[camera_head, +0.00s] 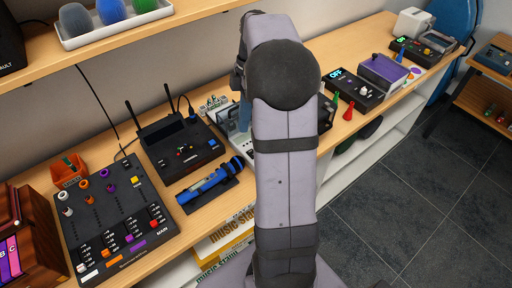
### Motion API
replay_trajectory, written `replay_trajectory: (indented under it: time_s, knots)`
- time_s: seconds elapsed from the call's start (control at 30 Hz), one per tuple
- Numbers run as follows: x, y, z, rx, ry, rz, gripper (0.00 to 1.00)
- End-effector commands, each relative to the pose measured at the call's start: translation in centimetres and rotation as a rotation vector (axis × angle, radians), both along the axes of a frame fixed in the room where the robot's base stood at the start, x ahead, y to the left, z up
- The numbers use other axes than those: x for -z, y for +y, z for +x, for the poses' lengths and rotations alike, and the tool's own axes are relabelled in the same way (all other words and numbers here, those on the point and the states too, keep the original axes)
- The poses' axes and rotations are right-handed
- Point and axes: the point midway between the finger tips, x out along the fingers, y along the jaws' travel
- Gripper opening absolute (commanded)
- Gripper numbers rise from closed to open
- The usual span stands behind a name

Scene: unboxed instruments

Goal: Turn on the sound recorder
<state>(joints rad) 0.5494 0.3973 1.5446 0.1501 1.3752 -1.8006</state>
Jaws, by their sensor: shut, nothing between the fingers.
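No label that I can read names the sound recorder, so I cannot tell for certain which device it is. A black device with a lit "OFF" display (354,89) stands on the wooden bench right of my arm. Another black device with a small green display (415,50) stands farther back on the right. A black unit with two antennas (183,147) and small coloured buttons stands left of my arm. My arm rises through the middle of the view and hides part of the bench; my gripper's fingers do not show.
A mixer (112,220) with coloured knobs and a blue microphone (210,184) are on the left. A purple-topped box (383,70) stands beside the "OFF" device. Red and green pieces (348,111) stand near the front edge. A shelf (140,35) overhangs the upper left.

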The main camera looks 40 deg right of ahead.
Motion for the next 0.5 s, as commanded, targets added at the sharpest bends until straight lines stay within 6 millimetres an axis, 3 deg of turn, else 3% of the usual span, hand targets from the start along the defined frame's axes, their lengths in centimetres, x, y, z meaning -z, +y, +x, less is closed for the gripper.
replay_trajectory:
  time_s: [0.2, 0.5]
  knots:
    - [-0.4, -4.0, 0.3, -0.201, -0.065, 0.057, 0.00]
    - [-0.8, -6.3, 0.1, -0.339, -0.112, 0.091, 0.00]
